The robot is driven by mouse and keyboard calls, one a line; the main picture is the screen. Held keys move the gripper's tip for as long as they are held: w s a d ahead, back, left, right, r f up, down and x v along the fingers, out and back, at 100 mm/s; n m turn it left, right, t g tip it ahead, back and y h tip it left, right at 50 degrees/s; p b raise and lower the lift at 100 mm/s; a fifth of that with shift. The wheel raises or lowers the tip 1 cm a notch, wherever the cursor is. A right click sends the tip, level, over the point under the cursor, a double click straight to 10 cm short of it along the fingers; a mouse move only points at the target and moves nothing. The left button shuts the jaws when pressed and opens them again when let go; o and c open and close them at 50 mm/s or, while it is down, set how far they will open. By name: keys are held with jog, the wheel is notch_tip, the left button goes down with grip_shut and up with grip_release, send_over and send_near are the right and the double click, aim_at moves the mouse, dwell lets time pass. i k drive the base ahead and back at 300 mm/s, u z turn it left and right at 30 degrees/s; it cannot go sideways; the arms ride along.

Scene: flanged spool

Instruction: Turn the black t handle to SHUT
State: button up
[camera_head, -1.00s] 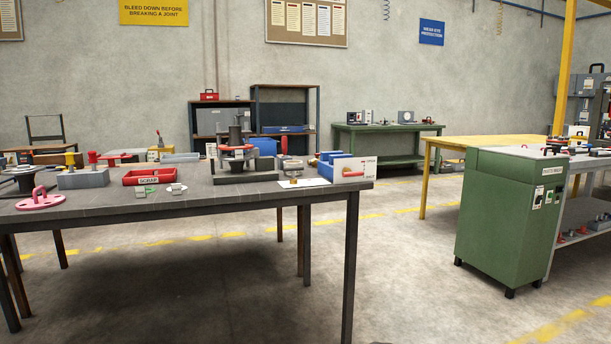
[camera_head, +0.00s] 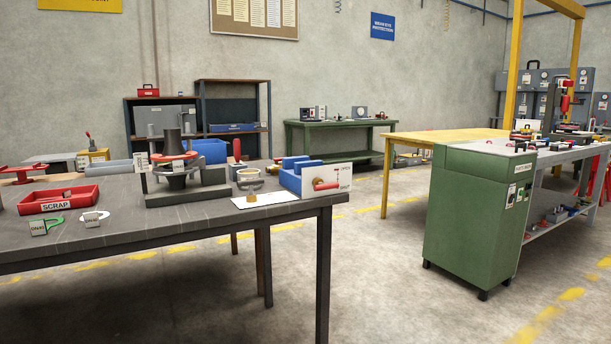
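I cannot make out a black T handle for certain in the head view. On the dark workbench (camera_head: 200,225), near its right end, a blue fixture (camera_head: 290,175) carries a white plate (camera_head: 340,170). The plate has small lettering that seems to read OPEN at the top; the lower word is too small to read surely. A red handle (camera_head: 326,185) sticks out in front of the plate, lying roughly level. A thin dark mark shows on the plate beside it, too small to identify. My gripper is not in view.
A red SCRAP tray (camera_head: 58,200) lies further left. A green waste cabinet (camera_head: 470,220) stands to the right, before a grey bench. Open floor lies between workbench and cabinet.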

aim_at(249, 182)
jog(key=z, duration=0.15)
jog(key=i, duration=0.75)
jog(key=u, duration=0.85)
jog(key=i, duration=0.75)
jog(key=u, duration=0.75)
